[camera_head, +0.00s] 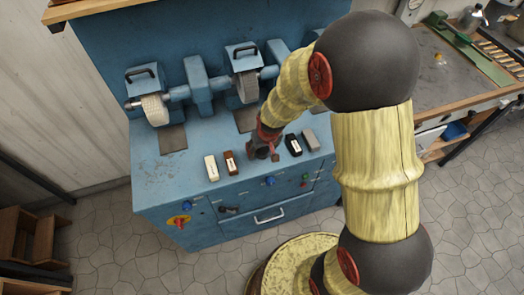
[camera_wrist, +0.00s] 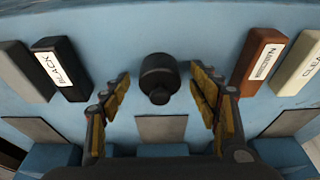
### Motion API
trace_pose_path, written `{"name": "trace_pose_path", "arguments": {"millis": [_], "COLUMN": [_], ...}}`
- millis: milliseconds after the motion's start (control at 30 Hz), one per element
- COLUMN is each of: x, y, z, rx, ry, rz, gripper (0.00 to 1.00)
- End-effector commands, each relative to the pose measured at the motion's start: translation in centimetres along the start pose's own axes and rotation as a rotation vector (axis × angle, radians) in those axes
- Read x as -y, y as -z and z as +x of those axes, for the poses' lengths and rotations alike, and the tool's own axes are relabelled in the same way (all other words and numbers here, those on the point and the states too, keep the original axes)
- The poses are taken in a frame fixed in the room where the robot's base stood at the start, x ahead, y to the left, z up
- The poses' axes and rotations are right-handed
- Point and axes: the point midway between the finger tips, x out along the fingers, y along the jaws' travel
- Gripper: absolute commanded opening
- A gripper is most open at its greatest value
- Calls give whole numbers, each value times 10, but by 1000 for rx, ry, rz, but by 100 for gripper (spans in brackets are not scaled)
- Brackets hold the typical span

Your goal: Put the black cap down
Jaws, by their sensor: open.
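The black cap (camera_wrist: 160,77) is a dark round piece with a smaller round knob. In the wrist view it is at the middle, over the blue bench top (camera_wrist: 125,25). My gripper (camera_wrist: 160,88) is open, with one yellow-padded finger on each side of the cap. A gap shows between each finger and the cap. In the head view my gripper (camera_head: 263,152) is low over the front of the bench top, between the brown and black blocks. There I cannot tell the cap apart from the dark fingers.
A black block labelled BLACK (camera_wrist: 62,68) and a grey block (camera_wrist: 20,70) lie left in the wrist view. A brown block (camera_wrist: 262,62) and a cream block (camera_wrist: 300,65) lie right. Grinding wheels (camera_head: 155,109) stand behind on the blue machine. Its left top is clear.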

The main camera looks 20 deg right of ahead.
Motion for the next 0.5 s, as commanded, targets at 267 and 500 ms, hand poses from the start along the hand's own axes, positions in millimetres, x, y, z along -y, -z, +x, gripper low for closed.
{"name": "trace_pose_path", "arguments": {"millis": [267,500], "x": [0,0], "y": [1,1], "z": [3,3], "rx": [-2,-2], "ry": [0,0], "rz": [1,1], "gripper": [60,47]}}
